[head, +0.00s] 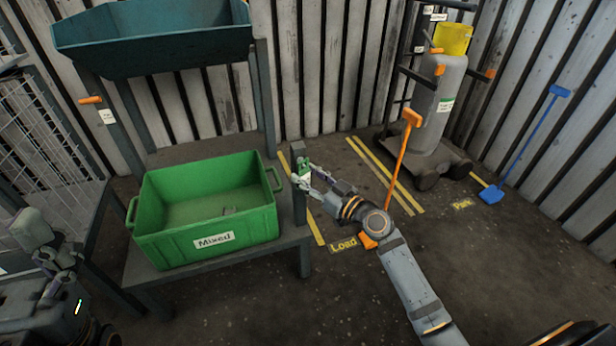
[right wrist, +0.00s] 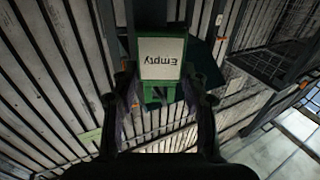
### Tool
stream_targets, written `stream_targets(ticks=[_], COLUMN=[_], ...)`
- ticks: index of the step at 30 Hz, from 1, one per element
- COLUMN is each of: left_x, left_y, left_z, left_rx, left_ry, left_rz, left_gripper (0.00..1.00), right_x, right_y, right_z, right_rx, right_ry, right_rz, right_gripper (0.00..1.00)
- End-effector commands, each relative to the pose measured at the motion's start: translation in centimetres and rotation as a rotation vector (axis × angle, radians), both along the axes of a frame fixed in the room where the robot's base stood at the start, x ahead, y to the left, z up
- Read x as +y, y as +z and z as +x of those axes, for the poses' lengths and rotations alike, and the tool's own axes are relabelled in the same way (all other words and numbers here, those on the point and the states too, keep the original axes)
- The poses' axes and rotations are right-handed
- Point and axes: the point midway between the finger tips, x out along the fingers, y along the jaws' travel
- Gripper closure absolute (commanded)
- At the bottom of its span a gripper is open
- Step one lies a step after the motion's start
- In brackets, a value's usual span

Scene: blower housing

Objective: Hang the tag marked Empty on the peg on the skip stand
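The tag marked Empty (right wrist: 162,55) is a green tag with a white label, its word upside down in the right wrist view. In the head view the green tag (head: 305,168) is beside a grey post at the green bin's right. My right gripper (head: 310,181) is at the tag, one finger on each side in the right wrist view (right wrist: 161,84). Whether the fingers touch it is unclear. An orange peg (head: 90,100) with a white tag below it sticks out from the leg of the skip stand (head: 122,135), under the teal skip (head: 155,45). My left gripper (head: 38,232) is low at the left, its fingers unclear.
A green bin labelled Mixed (head: 205,240) stands on a low grey bench (head: 235,268). A wire cage (head: 35,130) is at the left. An orange-handled tool (head: 400,155) stands behind my right arm. A wheeled trolley (head: 430,165) and blue shovel (head: 523,150) are at the right.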

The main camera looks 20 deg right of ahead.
Motion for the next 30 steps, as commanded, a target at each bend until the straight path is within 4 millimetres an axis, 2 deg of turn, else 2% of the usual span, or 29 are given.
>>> stream_targets(ticks=[1,5,15,17,24,30], left_x=[0.0,0.0,-0.1,-0.1,-0.1,0.0], left_y=[0.0,0.0,-0.1,-0.1,0.0,0.0], left_z=[0.0,0.0,0.0,0.0,0.0,0.0], left_rx=[-0.001,-0.001,0.002,0.002,0.001,0.0], left_ry=[0.0,-0.001,-0.003,-0.003,-0.002,-0.001], left_rz=[0.001,0.003,0.006,0.006,0.004,0.003], left_gripper=[0.11,0.11,0.11,0.11,0.11,0.11], right_x=[0.0,0.0,-0.1,-0.5,-2.5,-3.3], right_y=[0.0,0.0,-0.1,-0.2,-0.5,-0.3], right_z=[0.0,0.0,-0.2,-0.8,-4.9,-6.4], right_rx=[0.0,0.0,0.001,0.001,0.005,0.0], right_ry=[0.0,0.0,0.0,0.001,0.004,0.001], right_rz=[0.0,0.0,-0.002,-0.004,-0.007,-0.002], right_gripper=[0.48,0.3,0.3,0.3,0.3,0.3])
